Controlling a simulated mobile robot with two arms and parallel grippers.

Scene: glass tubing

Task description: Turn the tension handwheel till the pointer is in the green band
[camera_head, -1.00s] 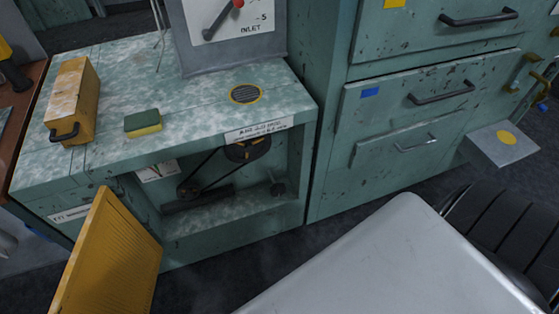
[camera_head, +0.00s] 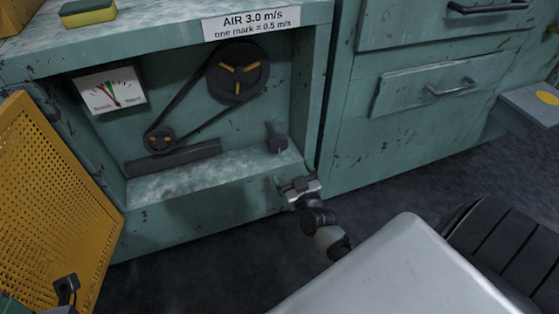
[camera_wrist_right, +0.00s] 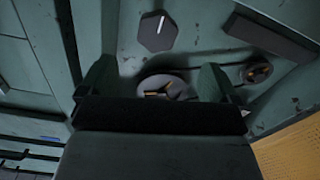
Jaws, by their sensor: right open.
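The tension handwheel appears to be the small dark knob (camera_head: 277,142) at the right inside the open cabinet bay. In the right wrist view it seems to be the dark angular knob (camera_wrist_right: 157,32) with a pale line. A white gauge (camera_head: 110,91) with a green patch and a thin pointer hangs on the bay's left; the pointer's exact place against the band is too small to tell. My right gripper (camera_head: 300,187) is open and empty, in front of and below the knob, apart from it. My left gripper (camera_head: 66,287) shows at the lower left; its jaws are unclear.
A belt joins a large pulley (camera_head: 238,72) and a small pulley (camera_head: 160,139) beside the knob. A dark bar (camera_head: 174,158) lies below them. A yellow perforated panel (camera_head: 50,190) leans at the left. Drawers (camera_head: 430,90) stand at the right.

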